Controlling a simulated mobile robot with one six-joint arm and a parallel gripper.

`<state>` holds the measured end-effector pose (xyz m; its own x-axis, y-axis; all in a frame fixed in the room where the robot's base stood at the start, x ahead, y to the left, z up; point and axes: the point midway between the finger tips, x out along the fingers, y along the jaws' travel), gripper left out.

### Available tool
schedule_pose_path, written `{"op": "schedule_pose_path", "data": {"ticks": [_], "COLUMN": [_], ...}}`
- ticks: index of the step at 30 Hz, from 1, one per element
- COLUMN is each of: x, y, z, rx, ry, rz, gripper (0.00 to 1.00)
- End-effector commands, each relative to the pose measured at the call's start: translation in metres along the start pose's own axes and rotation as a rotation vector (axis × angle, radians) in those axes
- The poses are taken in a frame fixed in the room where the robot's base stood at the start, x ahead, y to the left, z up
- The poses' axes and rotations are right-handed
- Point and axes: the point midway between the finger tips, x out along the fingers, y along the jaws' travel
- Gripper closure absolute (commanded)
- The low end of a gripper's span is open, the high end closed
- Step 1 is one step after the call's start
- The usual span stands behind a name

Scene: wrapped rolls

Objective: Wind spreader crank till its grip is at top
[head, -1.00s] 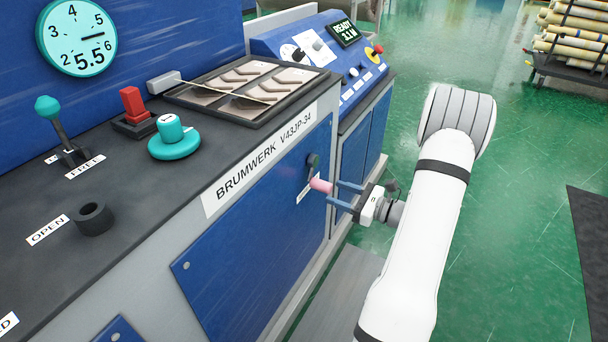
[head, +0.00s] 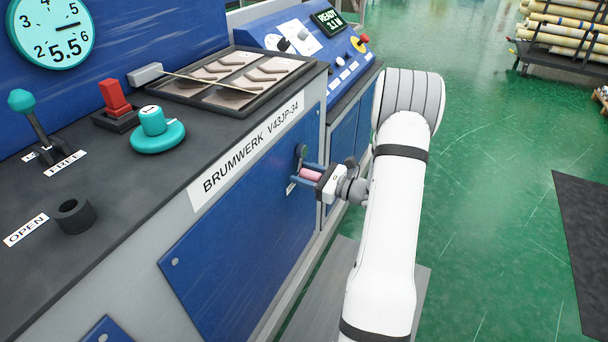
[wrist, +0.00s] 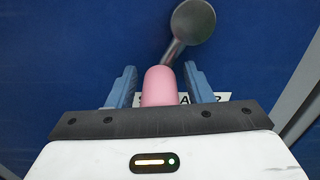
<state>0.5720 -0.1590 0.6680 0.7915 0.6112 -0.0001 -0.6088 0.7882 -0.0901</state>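The crank shows on the blue front panel, with a dark round hub (head: 301,151) and a pink grip (head: 311,174). The grip sits low, below the hub. In the wrist view the grey hub (wrist: 193,22) is above and slightly right of the pink grip (wrist: 160,88), joined by a short arm. My gripper (head: 303,167) is at the crank, its blue fingers on either side of the grip. In the wrist view my gripper (wrist: 160,68) is open, with a gap on both sides of the grip. A label behind is mostly hidden.
The bench top holds a teal knob (head: 153,122), a red switch (head: 115,96), a teal-tipped lever (head: 32,122) and a black socket (head: 73,217). A dial (head: 52,27) reads 5.5. A control console (head: 290,40) stands beyond.

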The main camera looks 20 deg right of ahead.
Motion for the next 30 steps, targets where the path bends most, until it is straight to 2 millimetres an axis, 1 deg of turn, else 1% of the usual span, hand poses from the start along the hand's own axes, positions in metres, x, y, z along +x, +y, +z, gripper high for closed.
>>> {"op": "schedule_pose_path", "data": {"ticks": [1, 2, 16, 17, 30], "x": [0.0, 0.0, 0.0004, 0.0004, 0.0003], "y": [0.0002, 0.0002, 0.001, 0.0011, 0.0016], "z": [0.0, 0.0, -0.0002, -0.0002, 0.0004], "rx": [0.0, 0.0, 0.0, 0.0, 0.003], "ry": [0.0, 0.0, 0.0, 0.0, 0.0], "rz": [0.0, 0.0, 0.002, 0.003, 0.004], "gripper": [0.58, 0.6, 0.99, 1.0, 1.0]}}
